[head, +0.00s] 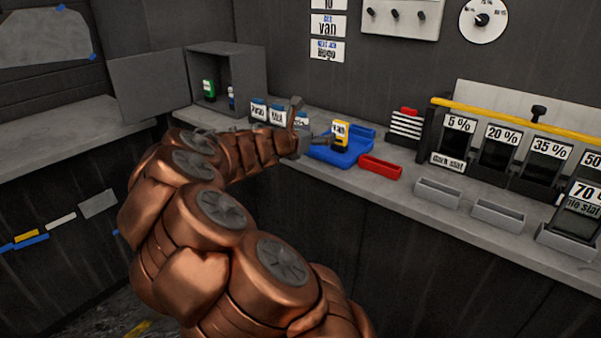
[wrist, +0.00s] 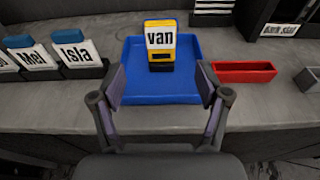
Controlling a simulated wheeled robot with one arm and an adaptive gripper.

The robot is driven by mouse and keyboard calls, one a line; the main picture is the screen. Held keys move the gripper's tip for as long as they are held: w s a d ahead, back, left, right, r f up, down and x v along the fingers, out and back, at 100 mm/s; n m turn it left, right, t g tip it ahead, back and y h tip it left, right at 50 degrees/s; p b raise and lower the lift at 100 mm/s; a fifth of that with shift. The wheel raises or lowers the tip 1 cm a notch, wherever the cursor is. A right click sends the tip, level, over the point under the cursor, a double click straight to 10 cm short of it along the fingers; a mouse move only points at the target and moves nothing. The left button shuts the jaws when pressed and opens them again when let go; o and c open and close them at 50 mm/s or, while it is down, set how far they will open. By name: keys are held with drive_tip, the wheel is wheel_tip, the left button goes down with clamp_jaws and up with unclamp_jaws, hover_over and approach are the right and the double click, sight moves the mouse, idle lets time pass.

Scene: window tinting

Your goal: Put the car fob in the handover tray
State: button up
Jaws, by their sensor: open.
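A blue tray (head: 325,153) sits on the grey counter and also shows in the wrist view (wrist: 130,65). A yellow and black fob with a white tag reading "van" (head: 340,132) stands upright in it, toward the back in the wrist view (wrist: 160,65). My gripper (wrist: 162,88) is open and empty, its fingers spread at the tray's near side, with the fob beyond the fingertips. In the head view my gripper (head: 306,140) is at the tray's left. A green item (head: 209,90) and a smaller blue item (head: 231,97) stand in an open grey cabinet; I cannot read their labels.
A red tray (head: 380,167) lies right of the blue tray. Name-tagged holders (wrist: 75,60) stand on its left. Grey trays (head: 438,193) and tint boxes (head: 497,147) stand farther right. The cabinet (head: 250,85) has its door open to the left.

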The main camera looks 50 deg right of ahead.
drive_tip(key=s+a+f+m+g+y, duration=0.1)
drive_tip(key=s+a+f+m+y, duration=0.4)
drive_tip(key=s+a, duration=0.4)
drive_tip(key=s+a+f+m+g+y, duration=0.1)
drive_tip(key=s+a+f+m+y, duration=0.4)
drive_tip(key=a, duration=1.6)
drive_tip(key=s+a+f+m+g+y, duration=0.1)
drive_tip(key=s+a+f+m+y, duration=0.4)
drive_tip(key=s+a+m, duration=0.3)
drive_tip(key=s+a, duration=0.4)
drive_tip(key=a, duration=0.3)
drive_tip(key=shift+s+a+f+m+g+y, duration=0.15)
drive_tip(key=shift+s+f+m+g+y, duration=0.15)
drive_tip(key=shift+s+g+y, duration=0.1)
